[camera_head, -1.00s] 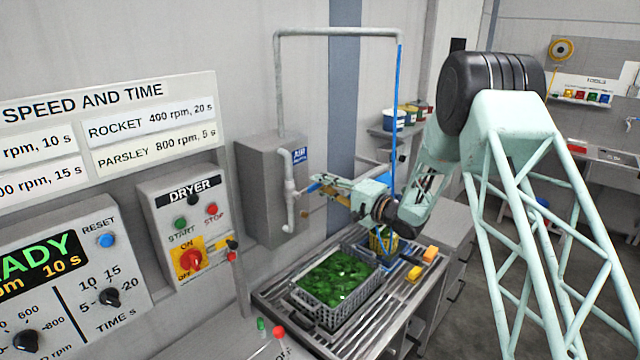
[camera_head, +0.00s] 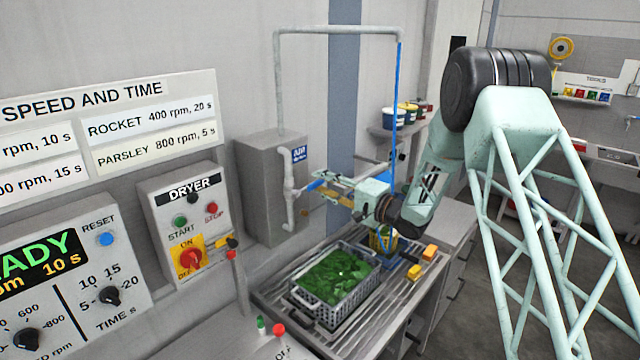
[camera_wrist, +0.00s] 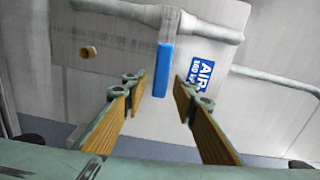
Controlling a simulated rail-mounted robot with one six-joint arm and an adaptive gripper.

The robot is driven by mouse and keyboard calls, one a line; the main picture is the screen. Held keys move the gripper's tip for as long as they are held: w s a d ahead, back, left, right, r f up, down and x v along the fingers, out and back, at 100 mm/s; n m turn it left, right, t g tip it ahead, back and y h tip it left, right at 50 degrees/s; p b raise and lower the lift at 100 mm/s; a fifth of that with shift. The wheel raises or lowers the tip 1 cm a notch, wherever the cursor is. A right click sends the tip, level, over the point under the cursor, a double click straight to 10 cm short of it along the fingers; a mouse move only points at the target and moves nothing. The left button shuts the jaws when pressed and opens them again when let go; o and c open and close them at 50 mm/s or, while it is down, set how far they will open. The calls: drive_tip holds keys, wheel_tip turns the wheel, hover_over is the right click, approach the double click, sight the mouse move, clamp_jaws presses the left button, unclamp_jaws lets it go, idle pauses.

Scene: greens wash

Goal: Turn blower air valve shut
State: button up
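The air valve has a flat blue handle (camera_wrist: 162,70) on a grey pipe in the wrist view, hanging straight down across the picture. In the head view the handle (camera_head: 314,186) is a small blue patch by the pipe elbow, partly hidden by my fingers. My gripper (camera_wrist: 157,88) is open, with one wood-coloured finger on each side of the handle's line. Neither fingertip visibly touches it; whether the handle reaches in between them I cannot tell. In the head view my gripper (camera_head: 318,187) is at the pipe in front of the grey box.
The grey air box (camera_head: 265,190) with a blue AIR label (camera_wrist: 201,72) stands behind the pipe. A brass-coloured knob (camera_wrist: 88,52) is left of the handle. Below my arm a crate of greens (camera_head: 330,305) sits on the slatted bench. A blue vertical pipe (camera_head: 397,110) rises behind my wrist.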

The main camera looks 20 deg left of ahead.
drive_tip(key=v, duration=1.1)
drive_tip(key=shift+w, duration=0.15)
